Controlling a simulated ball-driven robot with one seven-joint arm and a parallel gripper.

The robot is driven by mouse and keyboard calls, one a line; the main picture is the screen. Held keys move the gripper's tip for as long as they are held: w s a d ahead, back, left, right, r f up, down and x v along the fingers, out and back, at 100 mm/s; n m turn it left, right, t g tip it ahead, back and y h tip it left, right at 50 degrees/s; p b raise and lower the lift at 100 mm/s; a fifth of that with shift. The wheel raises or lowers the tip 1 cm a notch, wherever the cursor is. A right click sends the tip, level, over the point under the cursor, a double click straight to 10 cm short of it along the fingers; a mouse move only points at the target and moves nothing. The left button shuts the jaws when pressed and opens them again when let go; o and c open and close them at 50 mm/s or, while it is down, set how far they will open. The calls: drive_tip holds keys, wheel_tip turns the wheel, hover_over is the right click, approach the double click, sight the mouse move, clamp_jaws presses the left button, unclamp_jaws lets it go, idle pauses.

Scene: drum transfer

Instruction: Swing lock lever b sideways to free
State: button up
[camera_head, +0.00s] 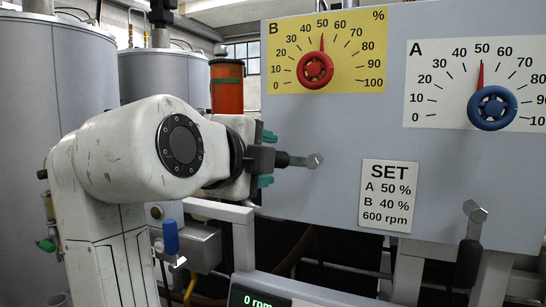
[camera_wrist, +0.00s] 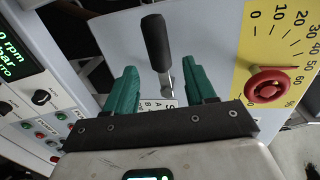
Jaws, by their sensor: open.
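Lock lever b (camera_head: 304,160) is on the grey panel below the yellow B dial. Its black handle points sideways to the left from its metal pivot. My gripper (camera_head: 270,158) is at the handle's left end, with one teal finger above its line and one below. In the wrist view my gripper (camera_wrist: 163,75) is open, and the lever's black handle (camera_wrist: 155,42) shows in line with the gap between the fingers, touching neither as far as I can see. Whether the handle lies inside the gap or just beyond the fingertips, I cannot tell.
A second lever (camera_head: 469,258) hangs straight down below the white A dial. The red B knob (camera_head: 315,69) and blue A knob (camera_head: 492,107) are above. A SET sign (camera_head: 389,195) is on the panel. A control box (camera_head: 280,291) stands below, and grey tanks (camera_head: 58,75) stand left.

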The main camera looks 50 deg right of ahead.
drive_tip(key=shift+v, duration=2.35)
drive_tip(key=w+d+f+n+t+y, duration=0.15)
drive_tip(key=f+n+y, duration=0.25)
drive_tip(key=f+n, duration=1)
drive_tip(key=w+d+f+n+t+y, duration=0.15)
drive_tip(key=f+n+y, duration=0.4)
drive_tip(key=f, duration=1.45)
drive_tip(key=s+a+f+n+g+y, duration=0.25)
drive_tip(key=s+f+n, duration=0.4)
drive_tip(key=f, duration=0.35)
drive_tip(key=s+a+f+n+g+y, duration=0.1)
drive_tip(key=s+a+f+n+y, duration=0.15)
drive_tip(key=s+f+n, duration=0.5)
drive_tip(key=s+d+f+m+g, duration=0.15)
drive_tip(key=s+f+g, duration=0.25)
drive_tip(key=s+f, duration=0.65)
wheel_tip(320, 180, up, 22)
drive_tip(key=p, duration=2)
drive_tip(key=shift+s+a+f, duration=0.2)
drive_tip(key=shift+s, duration=0.15)
